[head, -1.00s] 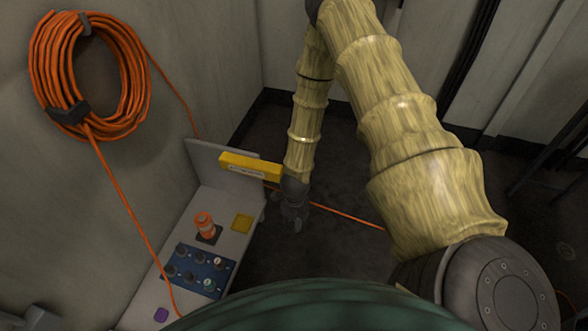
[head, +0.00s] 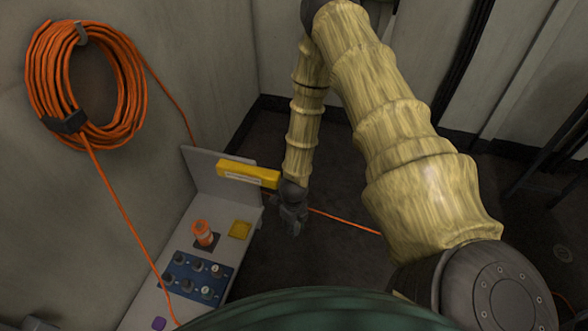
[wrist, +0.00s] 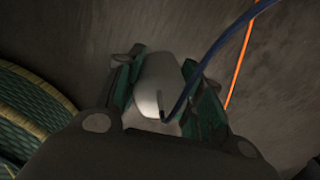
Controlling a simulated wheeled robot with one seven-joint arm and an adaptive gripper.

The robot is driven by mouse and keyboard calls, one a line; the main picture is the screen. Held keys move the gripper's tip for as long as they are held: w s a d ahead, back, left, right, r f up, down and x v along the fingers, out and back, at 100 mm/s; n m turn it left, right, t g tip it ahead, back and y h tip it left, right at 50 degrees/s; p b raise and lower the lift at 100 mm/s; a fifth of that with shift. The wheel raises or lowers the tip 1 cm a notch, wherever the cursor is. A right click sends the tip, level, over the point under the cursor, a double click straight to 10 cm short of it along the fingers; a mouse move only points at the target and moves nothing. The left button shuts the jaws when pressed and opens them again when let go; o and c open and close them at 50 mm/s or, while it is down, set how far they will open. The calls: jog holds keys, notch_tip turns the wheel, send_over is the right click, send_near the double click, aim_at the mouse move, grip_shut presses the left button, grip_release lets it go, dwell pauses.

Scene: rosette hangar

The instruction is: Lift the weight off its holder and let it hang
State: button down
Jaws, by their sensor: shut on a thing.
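A smooth pale grey weight (wrist: 157,85) sits between the green-padded fingers of my gripper (wrist: 160,95) in the wrist view. A dark blue cord (wrist: 205,60) curves from it up to the right. My gripper also shows small and dark in the head view (head: 292,222), pointing down over the dark floor, just right of the bench end. The weight cannot be made out in the head view. I cannot identify its holder in either view, nor tell whether the weight still touches it.
A narrow bench (head: 205,212) along the left wall carries a blue knob panel (head: 195,277), an orange cylinder (head: 202,233) and a yellow square (head: 240,229). A yellow bar (head: 248,173) juts from its end plate close to my gripper. An orange cable coil (head: 45,80) hangs on the wall.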

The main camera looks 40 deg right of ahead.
jog(key=shift+f+b, duration=0.3)
jog(key=shift+f, duration=0.3)
jog(key=shift+f, duration=0.35)
jog(key=shift+f+b, duration=0.7)
jog(key=shift+f, duration=0.3)
jog(key=shift+f, duration=0.35)
jog(key=shift+f+b, duration=0.85)
jog(key=shift+f, duration=0.5)
jog(key=shift+f, duration=0.35)
jog(key=shift+f+b, duration=0.75)
jog(key=shift+f, duration=0.25)
jog(key=shift+f, duration=0.25)
jog(key=c, duration=0.8)
grip_release()
